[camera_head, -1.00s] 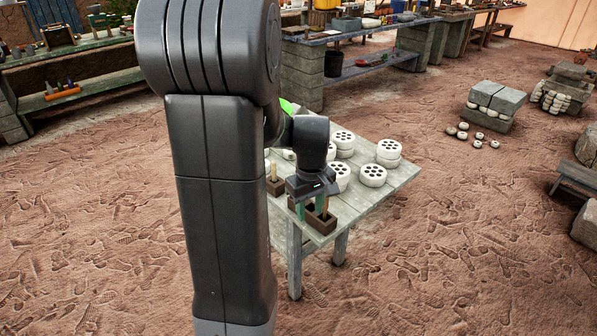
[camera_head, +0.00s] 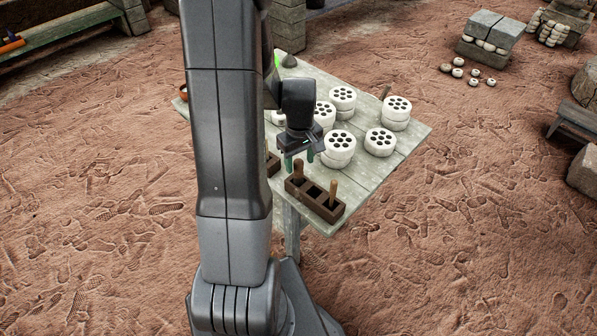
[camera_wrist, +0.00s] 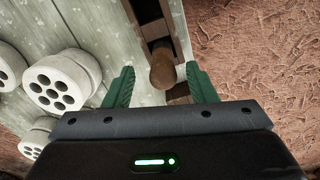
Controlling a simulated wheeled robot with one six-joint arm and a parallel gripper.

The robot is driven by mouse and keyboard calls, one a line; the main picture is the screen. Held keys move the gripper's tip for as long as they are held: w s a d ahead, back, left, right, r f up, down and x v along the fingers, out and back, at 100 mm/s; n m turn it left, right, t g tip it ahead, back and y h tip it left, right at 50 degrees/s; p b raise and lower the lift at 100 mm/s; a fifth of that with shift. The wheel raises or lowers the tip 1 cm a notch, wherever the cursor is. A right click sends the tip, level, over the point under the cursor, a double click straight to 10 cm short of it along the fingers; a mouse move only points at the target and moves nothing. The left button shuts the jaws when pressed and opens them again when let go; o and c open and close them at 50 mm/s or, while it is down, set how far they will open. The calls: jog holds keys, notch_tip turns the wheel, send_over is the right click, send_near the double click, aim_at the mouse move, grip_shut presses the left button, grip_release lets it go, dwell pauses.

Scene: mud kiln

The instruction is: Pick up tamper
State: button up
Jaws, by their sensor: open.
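The tamper is probably one of two wooden-handled tools in a dark slotted rack (camera_head: 318,205) at the table's near corner; I cannot tell which. My gripper (camera_head: 299,160) is open just above the left handle. In the wrist view, the round brown handle end (camera_wrist: 163,72) shows between the two spread green fingers, with visible gaps on both sides. The tool's lower part is hidden in the rack.
White perforated round blocks (camera_head: 338,145) stand, some stacked, on the grey wooden table (camera_head: 400,165) behind the rack. Another wooden handle (camera_head: 267,150) is partly hidden by my arm. Open trodden ground (camera_head: 470,230) lies right of the table.

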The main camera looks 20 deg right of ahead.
aim_at(298, 169)
jog(key=shift+w+a+f, duration=0.1)
jog(key=shift+a+f, duration=0.05)
jog(key=shift+f, duration=2)
jog(key=c, duration=1.1)
jog(key=shift+o, duration=0.2)
jog(key=shift+r, duration=0.15)
